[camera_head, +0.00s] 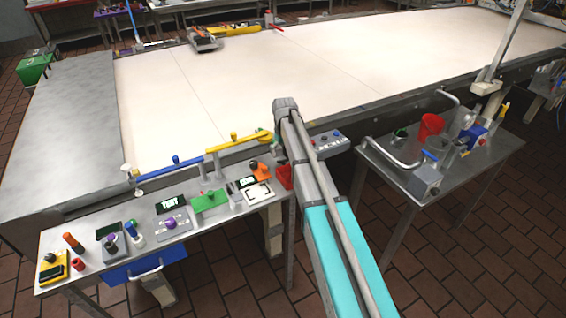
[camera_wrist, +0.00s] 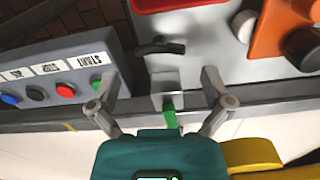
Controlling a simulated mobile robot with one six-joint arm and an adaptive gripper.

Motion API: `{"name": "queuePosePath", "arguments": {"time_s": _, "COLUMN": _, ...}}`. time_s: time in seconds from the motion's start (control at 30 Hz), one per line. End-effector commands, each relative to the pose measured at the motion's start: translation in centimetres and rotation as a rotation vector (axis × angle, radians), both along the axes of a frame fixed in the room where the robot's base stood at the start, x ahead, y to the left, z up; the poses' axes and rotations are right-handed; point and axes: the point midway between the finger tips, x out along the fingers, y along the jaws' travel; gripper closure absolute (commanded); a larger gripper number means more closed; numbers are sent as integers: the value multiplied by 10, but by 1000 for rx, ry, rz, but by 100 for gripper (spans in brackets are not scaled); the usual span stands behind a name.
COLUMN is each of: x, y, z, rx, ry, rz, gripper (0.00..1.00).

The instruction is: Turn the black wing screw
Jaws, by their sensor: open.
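The black wing screw (camera_wrist: 161,46) shows in the wrist view, above the middle, against a grey metal surface. It is dark, with a wing pointing left and a rounded part on the right. My gripper (camera_wrist: 159,85) is open, its two grey fingers spread wide below the screw in the picture. The screw lies beyond the fingertips, and no contact shows. A small grey metal bracket (camera_wrist: 166,90) and a green piece (camera_wrist: 171,119) show between the fingers. In the head view my arm hides the gripper and I cannot make out the screw.
A button panel (camera_wrist: 45,80) marked START and STOP is left of the fingers. An orange device (camera_wrist: 275,30) and yellow bar (camera_wrist: 255,156) are on the right. In the head view, a red box (camera_head: 285,177) stands near my arm; the white conveyor (camera_head: 330,70) is mostly clear.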

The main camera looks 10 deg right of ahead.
Motion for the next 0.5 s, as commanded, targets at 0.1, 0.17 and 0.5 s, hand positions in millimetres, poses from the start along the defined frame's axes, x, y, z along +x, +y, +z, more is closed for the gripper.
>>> {"name": "queuePosePath", "arguments": {"time_s": 0.1, "x": 0, "y": 0, "z": -14, "rx": 0, "ry": 0, "rz": 0, "gripper": 0}}
{"name": "queuePosePath", "arguments": {"time_s": 0.17, "x": 0, "y": 0, "z": -18, "rx": 0, "ry": 0, "rz": 0, "gripper": 0}}
{"name": "queuePosePath", "arguments": {"time_s": 0.5, "x": 0, "y": 0, "z": -31, "rx": 0, "ry": 0, "rz": 0, "gripper": 0}}
